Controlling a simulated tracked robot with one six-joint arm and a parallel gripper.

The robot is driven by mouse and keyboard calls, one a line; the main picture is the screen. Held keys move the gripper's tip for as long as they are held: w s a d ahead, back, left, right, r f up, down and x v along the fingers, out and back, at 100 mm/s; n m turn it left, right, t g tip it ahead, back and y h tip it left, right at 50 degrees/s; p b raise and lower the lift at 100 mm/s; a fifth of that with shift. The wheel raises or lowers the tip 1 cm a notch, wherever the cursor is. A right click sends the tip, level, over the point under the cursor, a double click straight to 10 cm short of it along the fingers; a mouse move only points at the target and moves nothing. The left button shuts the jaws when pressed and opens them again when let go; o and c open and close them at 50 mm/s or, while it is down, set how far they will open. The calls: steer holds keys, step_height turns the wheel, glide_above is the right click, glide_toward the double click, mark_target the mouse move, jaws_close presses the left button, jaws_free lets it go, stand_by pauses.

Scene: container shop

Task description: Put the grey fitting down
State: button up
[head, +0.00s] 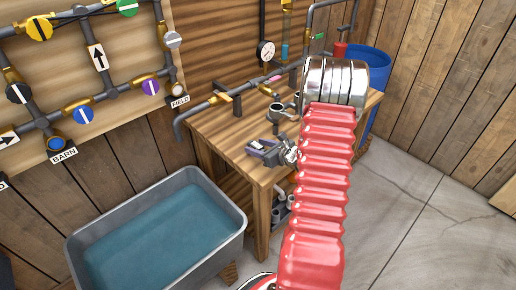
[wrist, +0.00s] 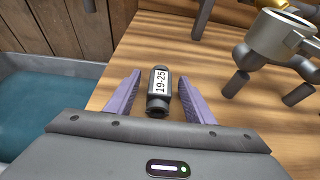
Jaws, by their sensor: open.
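The grey fitting (wrist: 158,102), a short dark grey piece with a white label reading 19-25, lies on the wooden bench (wrist: 135,53) near its left edge in the wrist view. My gripper (wrist: 159,77) is open, its purple fingers on either side of the fitting with a visible gap on each side. In the head view my gripper (head: 258,150) is low over the front left part of the bench top (head: 222,129). The fitting is too small there to make out clearly.
A grey tub of water (head: 218,253) stands on the floor left of the bench. A metal pot-like part on legs (wrist: 277,38) is on the bench to the right of the fitting. Pipework with a pressure gauge (head: 265,51) runs along the back. A blue barrel (head: 372,62) stands behind.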

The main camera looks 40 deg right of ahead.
mark_target(258, 146)
steer(key=shift+c, duration=0.5)
jaws_close()
steer(key=shift+r, duration=5.05)
